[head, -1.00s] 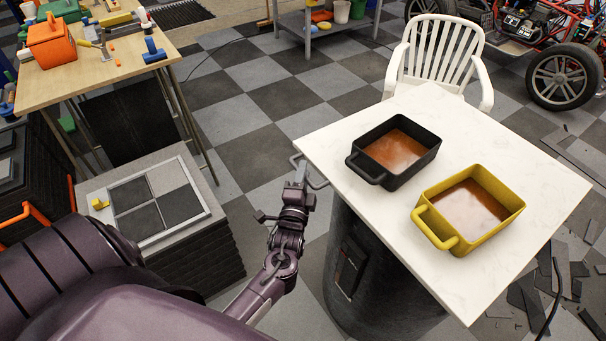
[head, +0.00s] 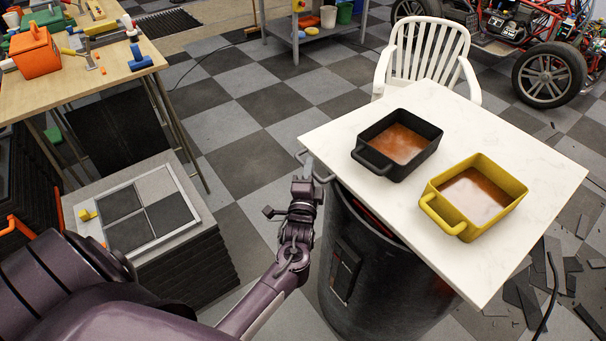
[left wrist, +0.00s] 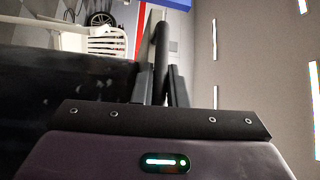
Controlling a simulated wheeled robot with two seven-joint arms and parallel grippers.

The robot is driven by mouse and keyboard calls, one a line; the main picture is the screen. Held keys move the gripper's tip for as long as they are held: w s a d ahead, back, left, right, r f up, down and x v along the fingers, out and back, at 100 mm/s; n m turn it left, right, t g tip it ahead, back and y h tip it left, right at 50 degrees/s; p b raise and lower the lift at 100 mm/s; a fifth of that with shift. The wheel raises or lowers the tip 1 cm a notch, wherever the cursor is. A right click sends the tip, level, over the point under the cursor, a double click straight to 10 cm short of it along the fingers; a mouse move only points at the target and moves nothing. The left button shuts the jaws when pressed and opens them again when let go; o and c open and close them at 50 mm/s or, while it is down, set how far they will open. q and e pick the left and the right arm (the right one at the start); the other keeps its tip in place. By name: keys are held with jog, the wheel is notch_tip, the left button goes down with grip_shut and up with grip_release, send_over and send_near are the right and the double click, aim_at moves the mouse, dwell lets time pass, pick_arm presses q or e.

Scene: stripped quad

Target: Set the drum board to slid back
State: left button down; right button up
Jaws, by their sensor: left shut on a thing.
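The drum board (head: 400,220) is a pale marble-like slab lying on a black drum (head: 375,285). It overhangs the drum's far side, and part of the drum's mouth shows dark with a red edge along the board's near-left side. A thin grey handle (head: 325,178) sits at the board's left corner. My left gripper (head: 308,168) is at this handle. In the left wrist view its two fingers (left wrist: 162,88) are shut around a dark bar (left wrist: 161,50). My right gripper is not in view.
A black pan (head: 372,160) and a yellow pan (head: 448,222), both with orange-brown liquid, stand on the board. A white chair (head: 428,55) is close behind it. A grey-topped block (head: 195,195) and a wooden workbench (head: 90,75) stand left. Dark scraps lie on the floor right.

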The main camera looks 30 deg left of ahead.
pick_arm(q)
jog(key=c, duration=1.5)
grip_release()
jog(key=shift+s, duration=0.1)
jog(key=shift+o, duration=0.2)
jog(key=shift+s, duration=0.1)
jog(key=b+v, duration=0.1)
jog(key=v, duration=0.6)
jog(key=shift+s+d, duration=0.15)
jog(key=shift+s, duration=0.15)
jog(key=shift+f, duration=0.1)
